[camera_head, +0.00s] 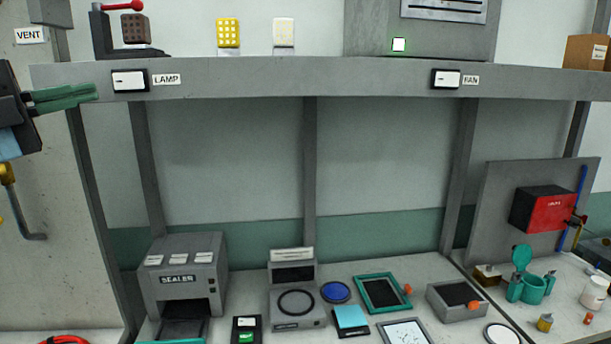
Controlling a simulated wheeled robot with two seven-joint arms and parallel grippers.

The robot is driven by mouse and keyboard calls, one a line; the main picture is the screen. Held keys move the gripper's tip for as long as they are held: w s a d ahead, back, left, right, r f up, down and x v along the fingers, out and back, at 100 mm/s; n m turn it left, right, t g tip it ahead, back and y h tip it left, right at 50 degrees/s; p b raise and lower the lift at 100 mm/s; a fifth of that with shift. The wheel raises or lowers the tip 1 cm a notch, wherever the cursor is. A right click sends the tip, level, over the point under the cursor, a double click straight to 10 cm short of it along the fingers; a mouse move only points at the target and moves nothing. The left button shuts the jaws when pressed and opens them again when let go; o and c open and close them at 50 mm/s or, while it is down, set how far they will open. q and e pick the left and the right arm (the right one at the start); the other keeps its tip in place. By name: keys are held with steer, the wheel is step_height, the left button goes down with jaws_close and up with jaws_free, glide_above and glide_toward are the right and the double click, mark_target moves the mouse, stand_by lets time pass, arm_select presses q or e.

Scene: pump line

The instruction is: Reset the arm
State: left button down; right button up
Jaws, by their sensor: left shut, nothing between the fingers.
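My left gripper (62,98) is at the far left, with green fingers pointing right, shut and empty. It is held in the air just left of the LAMP switch (129,81) on the grey shelf beam, apart from it as far as I can see. Part of my left arm is cut off by the left edge. My right gripper is not in view.
A grey shelf beam (300,84) spans the view, with a FAN switch (447,79) at right. Below stand a sealer (184,272), a scale (293,300), trays and a red box (541,210) on a panel. Space under the beam is open.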

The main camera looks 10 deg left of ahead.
arm_select(q)
steer(key=d+f+n+t+h, duration=0.2)
steer(key=d+f+t+h, duration=0.15)
steer(key=d+h, duration=0.25)
steer(key=a+f+n+g+y, duration=0.1)
steer(key=a+f+n+y, duration=0.1)
steer(key=f+n+y, duration=1.2)
steer(key=a+f+n+y, duration=0.2)
steer(key=f+n+y, duration=0.85)
steer(key=f, duration=0.65)
steer(key=s+d+f+m+g+h, duration=0.1)
steer(key=s+d+f+g+h, duration=0.1)
steer(key=s+d+f+g, duration=0.45)
steer(key=s+d+f+g+h, duration=0.1)
steer(key=s+f+g+h, duration=0.15)
steer(key=s+f, duration=0.65)
steer(key=s+d+f+m+g+h, duration=0.1)
steer(key=s+d+f+g, duration=0.35)
steer(key=s+f, duration=0.25)
step_height(320, 180, down, 29)
steer(key=s+g+b, duration=0.1)
steer(key=s+b, duration=0.2)
steer(key=b, duration=0.1)
steer(key=s+a+f+g+b, duration=0.1)
steer(key=s+a+f+b, duration=0.2)
steer(key=s+f, duration=1.2)
step_height(320, 180, down, 2)
steer(key=shift+s+a+f+g, duration=0.1)
steer(key=shift+s+a+g, duration=0.05)
steer(key=shift+s+g, duration=0.15)
